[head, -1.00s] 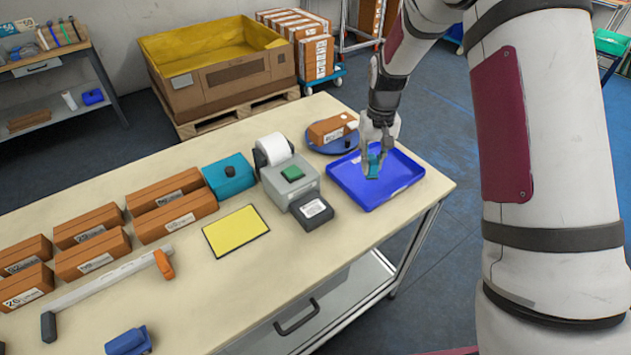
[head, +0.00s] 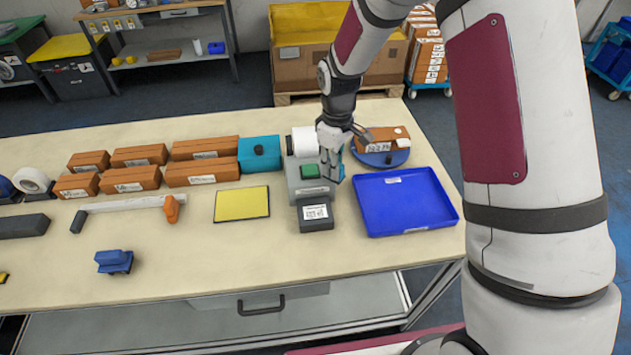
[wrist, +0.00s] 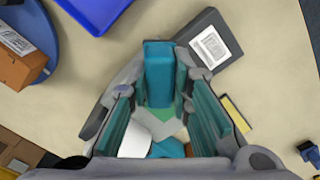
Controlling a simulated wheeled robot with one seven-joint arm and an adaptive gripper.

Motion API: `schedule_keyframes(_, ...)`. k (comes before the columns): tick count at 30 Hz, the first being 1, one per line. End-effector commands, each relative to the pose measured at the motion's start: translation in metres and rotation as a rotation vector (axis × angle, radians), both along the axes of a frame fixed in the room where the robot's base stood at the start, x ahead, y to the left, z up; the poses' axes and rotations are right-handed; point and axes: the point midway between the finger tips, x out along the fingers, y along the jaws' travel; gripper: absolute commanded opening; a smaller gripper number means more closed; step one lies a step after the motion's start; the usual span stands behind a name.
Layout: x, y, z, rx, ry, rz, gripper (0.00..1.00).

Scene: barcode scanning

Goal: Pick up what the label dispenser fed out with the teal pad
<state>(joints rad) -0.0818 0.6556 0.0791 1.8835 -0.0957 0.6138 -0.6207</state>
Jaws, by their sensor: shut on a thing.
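My gripper (head: 333,176) is shut on the teal pad (wrist: 159,73), a small block between the fingertips in the wrist view. In the head view the fingers stand over or just beside the right side of the grey label dispenser (head: 308,185); I cannot tell whether they touch it. The dispenser has a white paper roll and a green button (head: 310,171). A white printed label (head: 316,212) lies on the dark block at its front. The label also shows in the wrist view (wrist: 210,45), up and right of the pad and apart from it.
An empty blue tray (head: 440,226) lies to the right. Behind it an orange-brown box (head: 385,136) rests on a round blue plate (head: 397,160). A yellow mat (head: 241,203), a teal box (head: 259,154) and several brown boxes stand to the left.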

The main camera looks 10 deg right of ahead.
Motion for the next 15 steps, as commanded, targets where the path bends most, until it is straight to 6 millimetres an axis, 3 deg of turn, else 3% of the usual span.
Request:
schedule_keyframes(7,-0.039,0.040,0.002,0.007,-0.002,0.512,0.00)
schedule_keyframes(15,-0.054,0.054,0.000,0.009,-0.005,0.733,0.00)
